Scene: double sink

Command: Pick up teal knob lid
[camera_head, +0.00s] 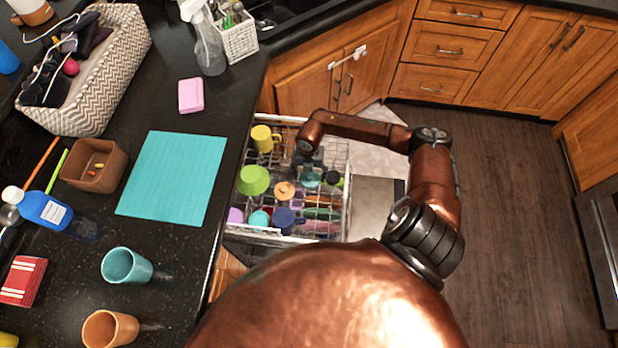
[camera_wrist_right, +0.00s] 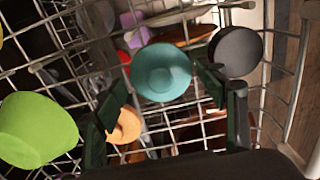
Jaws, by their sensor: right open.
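The teal knob lid (camera_wrist_right: 162,72) is a round teal disc with a raised centre, seen in the right wrist view in the dishwasher rack. In the head view a small part of it (camera_head: 310,180) shows beside my right gripper (camera_head: 309,164), which points down into the rack. In the right wrist view the two dark fingers of my right gripper (camera_wrist_right: 158,92) are spread apart, with the lid ahead between them. Nothing is held between the fingers. I cannot tell how far the fingertips are from the lid. My left gripper is not in view.
The wire dishwasher rack (camera_head: 349,212) holds several dishes: a green bowl (camera_wrist_right: 36,130), an orange lid (camera_wrist_right: 124,126) and a dark round item (camera_wrist_right: 236,52) near the fingers, plus a yellow mug (camera_head: 263,138). The counter with a teal mat (camera_head: 172,178) lies left.

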